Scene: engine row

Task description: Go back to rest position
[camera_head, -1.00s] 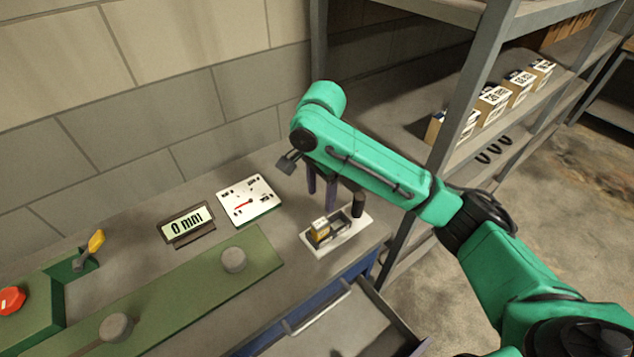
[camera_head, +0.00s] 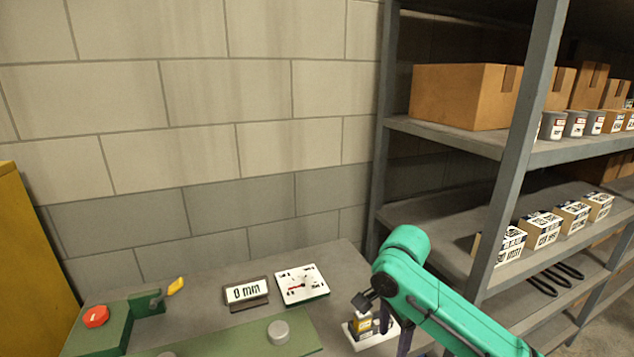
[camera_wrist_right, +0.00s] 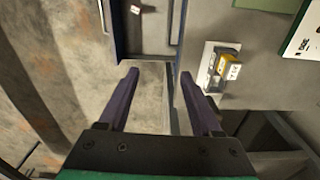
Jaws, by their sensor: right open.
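My right arm, green, comes in from the lower right in the head view, over the right end of the grey workbench (camera_head: 215,283). My right gripper (camera_wrist_right: 163,85) is open and empty, with its two dark purple fingers spread apart in the right wrist view. Its fingertips are mostly out of sight at the bottom of the head view. Beside one finger in the wrist view is a white tray (camera_wrist_right: 207,73) with a small yellow-and-white box (camera_wrist_right: 228,71) on it. The same box (camera_head: 364,321) shows behind the wrist in the head view. My left gripper is not in view.
On the bench are a "0 mm" display (camera_head: 246,291), a white dial panel (camera_head: 302,286), a green fixture with a red button (camera_head: 96,316) and a yellow-tipped lever (camera_head: 175,286). A grey shelf rack (camera_head: 445,137) with boxes stands at the right. An open drawer (camera_wrist_right: 148,30) shows below the bench.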

